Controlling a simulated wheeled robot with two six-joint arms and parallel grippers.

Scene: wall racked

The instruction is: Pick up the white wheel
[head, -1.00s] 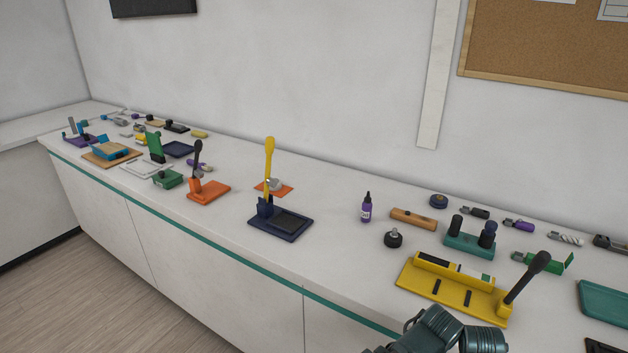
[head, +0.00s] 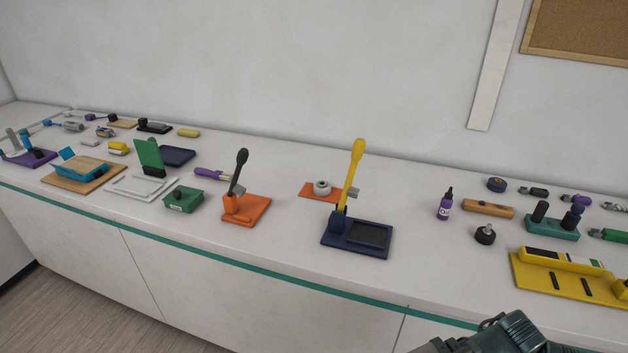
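The white wheel (head: 322,187) lies on a flat orange plate (head: 312,194) towards the back of the counter. It is a small, pale round piece with a darker centre. It sits just left of the yellow lever of a dark blue base (head: 340,248), with the lever and a grey part close on its right. Only a dark green link of my own arm shows at the bottom right edge. No gripper fingers are in view, and nothing touches the wheel.
An orange base with a black lever (head: 246,207) stands to the left. A purple bottle (head: 445,204), a black knob (head: 485,234) and a yellow fixture (head: 562,277) are to the right. The white counter (head: 290,262) is bare in front of the orange base.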

